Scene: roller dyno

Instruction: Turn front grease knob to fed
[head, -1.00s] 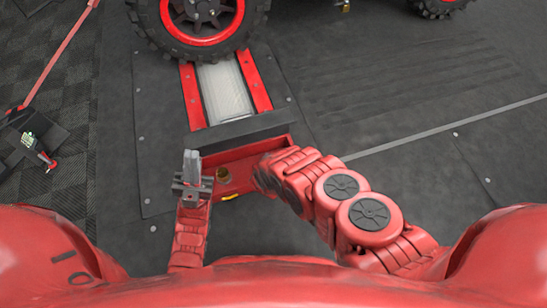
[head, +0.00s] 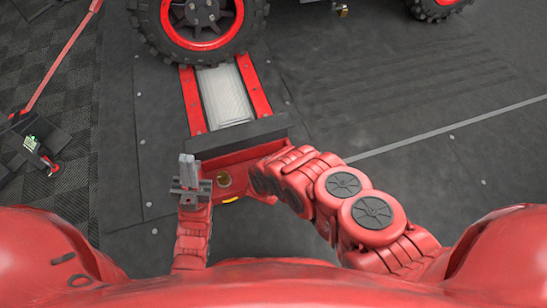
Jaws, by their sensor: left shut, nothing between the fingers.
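The right gripper's fingers are hidden behind that arm.
A large black tyre with a red rim (head: 203,20) stands on the far end of the roller bed (head: 222,95). A red pole (head: 65,52) and a small device (head: 38,150) are at the left. Dark floor at the right is clear.

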